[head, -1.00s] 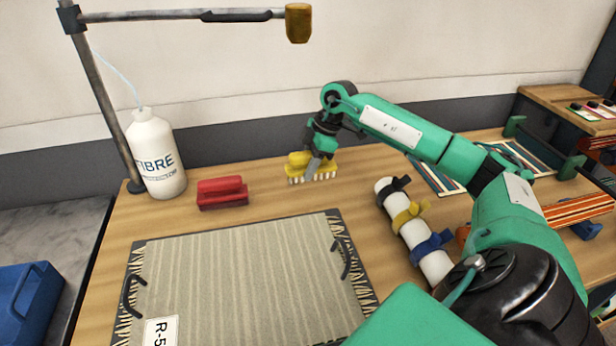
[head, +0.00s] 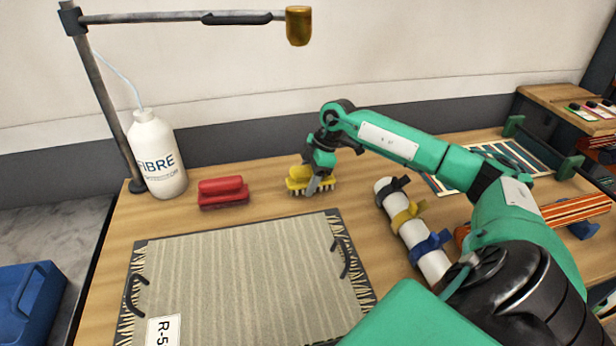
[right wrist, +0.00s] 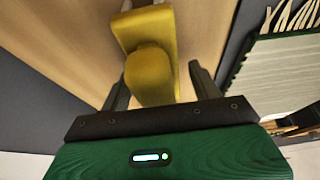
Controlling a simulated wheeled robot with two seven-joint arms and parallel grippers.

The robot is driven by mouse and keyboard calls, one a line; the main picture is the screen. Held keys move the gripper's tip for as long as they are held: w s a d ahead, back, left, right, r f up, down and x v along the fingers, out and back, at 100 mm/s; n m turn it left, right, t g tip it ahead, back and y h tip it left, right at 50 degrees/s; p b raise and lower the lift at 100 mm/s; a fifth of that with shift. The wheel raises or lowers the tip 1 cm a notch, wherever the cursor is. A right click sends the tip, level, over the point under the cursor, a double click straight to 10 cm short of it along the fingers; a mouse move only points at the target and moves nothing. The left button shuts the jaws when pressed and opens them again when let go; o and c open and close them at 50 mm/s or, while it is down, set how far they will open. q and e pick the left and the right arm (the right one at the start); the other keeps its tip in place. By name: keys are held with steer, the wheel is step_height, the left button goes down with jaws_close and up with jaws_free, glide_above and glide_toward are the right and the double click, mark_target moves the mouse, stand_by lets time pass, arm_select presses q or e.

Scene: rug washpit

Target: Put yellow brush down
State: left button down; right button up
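The yellow brush (head: 300,175) rests bristles down on the wooden table, to the right of the red brush (head: 222,191) and just behind the rug's far edge. My right gripper (head: 316,186) is at it, with a finger in front of its handle. In the right wrist view the yellow handle (right wrist: 150,75) lies between the two fingers of the right gripper (right wrist: 160,85). The fingers stand apart, with a clear gap on the right side, so the gripper looks open around the handle. My left gripper is not in view.
A grey striped rug (head: 240,280) covers the table's front middle. A white bottle (head: 157,165) stands at the back left under a lamp-like arm (head: 298,25). A white roll with straps (head: 410,228) lies right of the rug. Bare table lies between both brushes.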

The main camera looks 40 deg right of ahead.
stand_by(0.3)
steer(key=shift+f, duration=0.1)
steer(key=shift+d+b, duration=0.1)
steer(key=shift+b, duration=0.5)
steer(key=v, duration=1.3)
steer(key=shift+w+a, duration=0.15)
steer(key=shift+a, duration=0.05)
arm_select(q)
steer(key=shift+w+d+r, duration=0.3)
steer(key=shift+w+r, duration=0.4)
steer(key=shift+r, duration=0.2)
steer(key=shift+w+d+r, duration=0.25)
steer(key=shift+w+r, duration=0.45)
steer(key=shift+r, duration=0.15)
arm_select(e)
steer(key=shift+d+r, duration=0.15)
steer(key=shift+r, duration=0.35)
